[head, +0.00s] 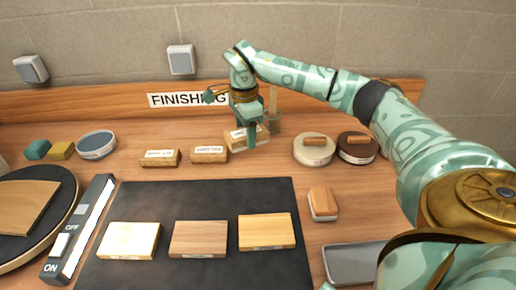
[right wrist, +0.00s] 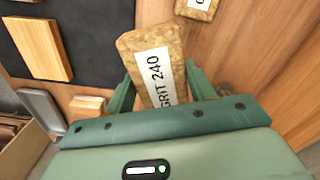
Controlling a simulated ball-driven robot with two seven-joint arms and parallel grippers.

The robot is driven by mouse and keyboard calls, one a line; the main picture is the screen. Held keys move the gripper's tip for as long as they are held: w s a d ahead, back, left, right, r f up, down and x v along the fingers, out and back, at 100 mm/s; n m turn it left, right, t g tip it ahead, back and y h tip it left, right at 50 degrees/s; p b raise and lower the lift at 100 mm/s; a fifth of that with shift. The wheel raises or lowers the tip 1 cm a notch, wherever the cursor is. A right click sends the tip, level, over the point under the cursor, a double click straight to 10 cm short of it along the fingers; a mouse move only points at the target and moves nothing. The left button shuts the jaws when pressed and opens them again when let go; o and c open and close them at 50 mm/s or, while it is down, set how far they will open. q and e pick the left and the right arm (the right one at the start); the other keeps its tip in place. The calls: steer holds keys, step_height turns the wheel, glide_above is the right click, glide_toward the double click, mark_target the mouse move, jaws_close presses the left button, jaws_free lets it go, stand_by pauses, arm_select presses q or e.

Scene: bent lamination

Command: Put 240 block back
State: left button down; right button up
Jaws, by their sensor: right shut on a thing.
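The 240 block (right wrist: 147,48) is a cork-brown sanding block with a white label reading "GRIT 240" in the right wrist view. It is between the fingers of my right gripper (right wrist: 158,88), which is shut on it. In the head view the block (head: 238,142) is at the right end of a row of blocks, partly covered by my right gripper (head: 252,132). I cannot tell whether it touches the bench. Two similar blocks, a middle one (head: 210,154) and a left one (head: 160,158), lie to its left. My left gripper is not in view.
A jar (head: 272,122) stands close behind the held block. Two round tins (head: 313,153) (head: 357,149) are to the right. A black mat (head: 200,205) with three wood samples lies in front. The bench between the row and mat is clear.

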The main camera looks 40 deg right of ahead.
steer(key=b, duration=0.2)
glide_above(259, 159)
steer(key=a, duration=0.1)
step_height(259, 159, down, 5)
steer(key=shift+w, duration=0.1)
steer(key=shift+d+f, duration=0.3)
steer(key=shift+d, duration=0.05)
steer(key=f, duration=0.1)
steer(key=f+b, duration=0.1)
steer(key=f, duration=0.2)
steer(key=shift+d+b, duration=0.25)
steer(key=shift+b, duration=0.1)
steer(key=shift+r, duration=0.25)
steer(key=shift+f, duration=0.1)
steer(key=o, duration=0.9)
